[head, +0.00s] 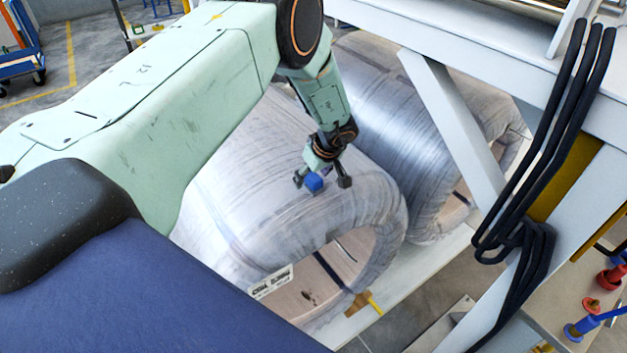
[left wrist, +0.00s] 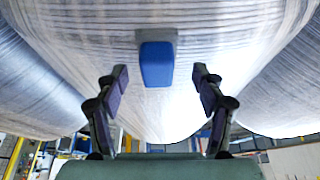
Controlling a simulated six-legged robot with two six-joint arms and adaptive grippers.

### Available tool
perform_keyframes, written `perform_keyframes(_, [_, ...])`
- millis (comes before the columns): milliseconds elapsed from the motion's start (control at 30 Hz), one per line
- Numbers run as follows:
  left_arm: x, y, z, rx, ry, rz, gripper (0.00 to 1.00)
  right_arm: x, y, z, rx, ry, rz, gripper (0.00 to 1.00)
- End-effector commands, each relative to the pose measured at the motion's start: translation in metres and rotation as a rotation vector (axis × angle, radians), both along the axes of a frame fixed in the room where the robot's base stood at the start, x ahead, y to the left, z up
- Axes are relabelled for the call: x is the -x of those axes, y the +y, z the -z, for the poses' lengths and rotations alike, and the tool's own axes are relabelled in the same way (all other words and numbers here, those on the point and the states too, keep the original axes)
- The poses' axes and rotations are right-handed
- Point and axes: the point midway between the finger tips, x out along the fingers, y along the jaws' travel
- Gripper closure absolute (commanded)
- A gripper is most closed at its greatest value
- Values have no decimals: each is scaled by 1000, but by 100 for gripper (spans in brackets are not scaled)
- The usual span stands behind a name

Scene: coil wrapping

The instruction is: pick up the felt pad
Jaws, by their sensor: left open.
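The felt pad is a small blue block, seen in the head view (head: 313,183), with a grey backing behind it in the left wrist view (left wrist: 157,64). It sits against the wrapped surface of the front coil (head: 270,215). My left gripper (head: 322,181) is open, with its dark fingers on either side of the pad in the head view. In the left wrist view the open fingers (left wrist: 160,78) stand left and right, and the pad shows between and slightly beyond their tips. I see no contact with the pad. My right gripper is not in view.
Further wrapped coils (head: 385,95) lie behind the front one. A white frame with a diagonal brace (head: 450,125) and black hoses (head: 545,150) stands to the right. A printed label (head: 271,282) is on the front coil's edge. Colored fittings (head: 590,320) lie at lower right.

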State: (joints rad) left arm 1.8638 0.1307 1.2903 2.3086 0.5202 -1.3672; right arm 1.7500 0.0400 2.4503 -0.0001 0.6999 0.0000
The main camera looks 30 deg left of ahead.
Motion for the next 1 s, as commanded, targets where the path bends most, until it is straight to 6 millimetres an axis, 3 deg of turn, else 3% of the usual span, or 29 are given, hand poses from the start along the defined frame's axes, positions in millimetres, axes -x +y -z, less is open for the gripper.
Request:
perform_keyframes(167, [-4, 6, 14, -1, -3, 0, 31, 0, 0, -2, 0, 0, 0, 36])
perform_keyframes(433, [-7, 7, 15, -1, -4, 0, 31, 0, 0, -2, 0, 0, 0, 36])
perform_keyframes(1000, [-7, 7, 16, -1, -4, 0, 80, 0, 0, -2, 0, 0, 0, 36])
